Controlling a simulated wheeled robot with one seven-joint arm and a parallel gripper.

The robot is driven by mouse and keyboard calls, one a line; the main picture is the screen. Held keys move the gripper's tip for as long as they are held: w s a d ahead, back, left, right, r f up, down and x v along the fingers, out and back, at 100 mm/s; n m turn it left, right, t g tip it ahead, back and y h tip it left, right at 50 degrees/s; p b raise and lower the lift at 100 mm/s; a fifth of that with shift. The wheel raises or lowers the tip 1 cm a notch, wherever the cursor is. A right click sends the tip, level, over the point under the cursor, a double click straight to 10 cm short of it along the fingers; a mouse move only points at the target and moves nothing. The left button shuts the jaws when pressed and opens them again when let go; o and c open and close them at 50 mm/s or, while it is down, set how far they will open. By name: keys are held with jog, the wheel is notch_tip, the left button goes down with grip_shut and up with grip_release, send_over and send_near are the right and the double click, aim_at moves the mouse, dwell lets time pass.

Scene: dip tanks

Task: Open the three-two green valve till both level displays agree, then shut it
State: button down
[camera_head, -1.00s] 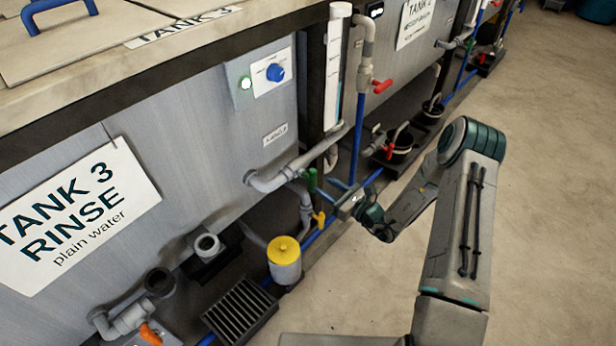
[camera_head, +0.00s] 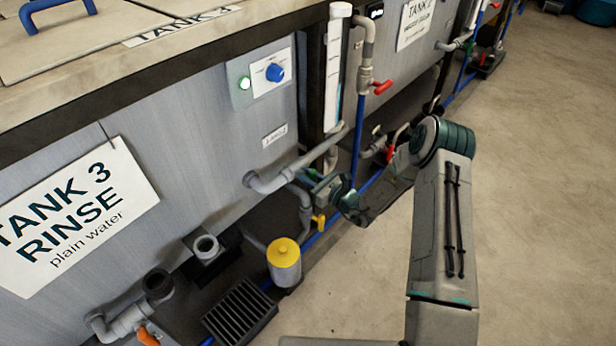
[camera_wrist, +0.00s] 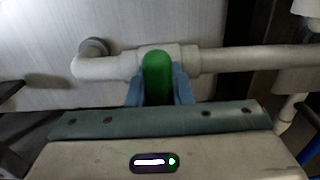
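The green valve handle (camera_wrist: 157,75) stands on the pale horizontal pipe (camera_wrist: 225,60) in the wrist view. In the head view my gripper (camera_head: 318,187) is at this pipe, low between tank 3 and tank 2, and hides the handle. In the wrist view the blue fingers of my gripper (camera_wrist: 159,90) lie on either side of the handle, very close to it. Whether they press on it is not clear. A tall white level tube (camera_head: 333,75) stands above, between the tanks. A small dark display (camera_head: 376,10) is beside its top, too small to read.
A red-handled valve (camera_head: 382,86) is to the right of the tube. A yellow valve handle (camera_head: 319,223) and a yellow-lidded canister (camera_head: 284,258) are below my gripper. Drain grate (camera_head: 240,312) and pipes lie along the tank foot. The floor (camera_head: 540,200) at right is clear.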

jog(key=shift+n, duration=0.4)
jog(key=n+b, duration=0.1)
jog(key=n, duration=0.1)
jog(key=n+b, duration=0.1)
jog(key=shift+s+a+f+n, duration=0.1)
jog(key=shift+f+n, duration=0.05)
jog(key=shift+n, duration=0.25)
jog(key=n+b, duration=0.1)
jog(key=n, duration=0.1)
jog(key=n+b, duration=0.2)
jog(key=shift+s+a+f+n, duration=0.1)
jog(key=shift+f+n, duration=0.05)
jog(key=shift+n, duration=0.15)
jog(key=n+b, duration=0.5)
jog(key=shift+s+a+f, duration=0.1)
jog(key=shift+f, duration=0.15)
jog(key=n+b, duration=0.3)
jog(key=b, duration=0.1)
jog(key=shift+n, duration=0.3)
jog(key=shift+r, duration=0.1)
jog(key=c, duration=1.3)
grip_release()
